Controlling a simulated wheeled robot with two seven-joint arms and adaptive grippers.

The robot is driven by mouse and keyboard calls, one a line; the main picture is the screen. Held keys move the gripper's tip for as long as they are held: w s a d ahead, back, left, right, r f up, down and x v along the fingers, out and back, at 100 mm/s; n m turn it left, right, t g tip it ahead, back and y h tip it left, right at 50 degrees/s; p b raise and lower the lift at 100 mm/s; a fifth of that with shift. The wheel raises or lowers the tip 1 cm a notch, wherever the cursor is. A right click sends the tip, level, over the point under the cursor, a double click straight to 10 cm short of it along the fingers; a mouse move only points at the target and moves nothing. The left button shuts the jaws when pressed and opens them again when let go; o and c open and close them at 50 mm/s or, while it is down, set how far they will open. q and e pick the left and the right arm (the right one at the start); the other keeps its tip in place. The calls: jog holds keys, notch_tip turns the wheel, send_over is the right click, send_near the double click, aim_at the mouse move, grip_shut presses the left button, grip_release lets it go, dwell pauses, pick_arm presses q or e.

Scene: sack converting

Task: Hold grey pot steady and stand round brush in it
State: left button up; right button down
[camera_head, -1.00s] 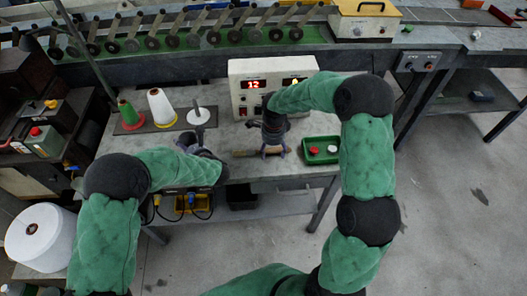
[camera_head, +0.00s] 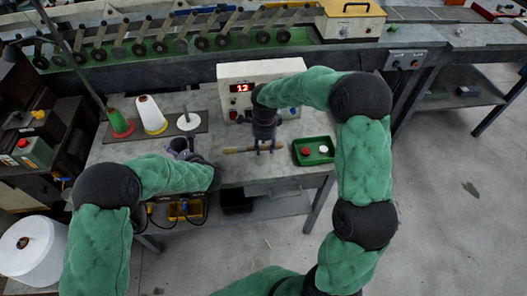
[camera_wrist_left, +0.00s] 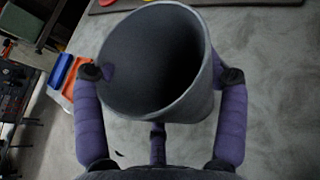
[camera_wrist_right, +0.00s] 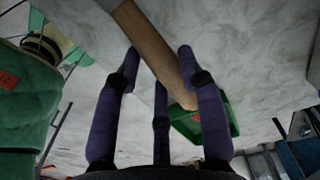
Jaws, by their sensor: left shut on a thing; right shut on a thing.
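The grey pot (camera_wrist_left: 200,95) fills the upper middle of the left wrist view, its wide dark mouth facing the camera. My left gripper (camera_wrist_left: 161,76) is shut on it, with fingers on both sides of its wall. In the head view the pot (camera_head: 178,147) is small and partly hidden by my left wrist. The round brush shows as a pale wooden handle (camera_wrist_right: 155,45) in the right wrist view, between the fingers of my right gripper (camera_wrist_right: 158,56), which is shut on it. In the head view the handle (camera_head: 238,150) lies roughly level, low over the bench. The bristles cannot be made out.
A green tray (camera_head: 328,142) with a red and a white piece is right of my right gripper. A control box (camera_head: 235,80) stands behind it. Thread cones (camera_head: 150,115) stand on a dark mat (camera_head: 195,117) at the back left. Bare bench lies between both grippers.

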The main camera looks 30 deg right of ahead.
aim_at(263, 145)
notch_tip(263, 145, up, 5)
jog(key=shift+f, duration=0.15)
jog(key=shift+r, duration=0.35)
jog(key=shift+w+r, duration=0.15)
jog(key=shift+w, duration=0.15)
jog(key=w+a+r+n+t+h, duration=0.2)
jog(key=w+a+n+t+h, duration=0.15)
jog(key=w+n, duration=0.65)
jog(key=w+a+r+n+t+y, duration=0.35)
jog(key=a+r+n, duration=0.25)
jog(key=n, duration=0.2)
jog(key=w+a+r+n+t+y, duration=0.2)
jog(key=a+r+n+t+y, duration=0.35)
jog(key=r+n, duration=0.2)
jog(key=s+a+r+n+g+y, duration=0.3)
jog(key=a+n+y, duration=0.2)
jog(key=y, duration=0.1)
jog(key=s+a+r+n+g+y, duration=0.3)
jog(key=a+n+g+y, duration=0.1)
jog(key=a+n+y, duration=0.15)
notch_tip(263, 145, down, 14)
jog(key=shift+w, duration=0.25)
dwell(0.5)
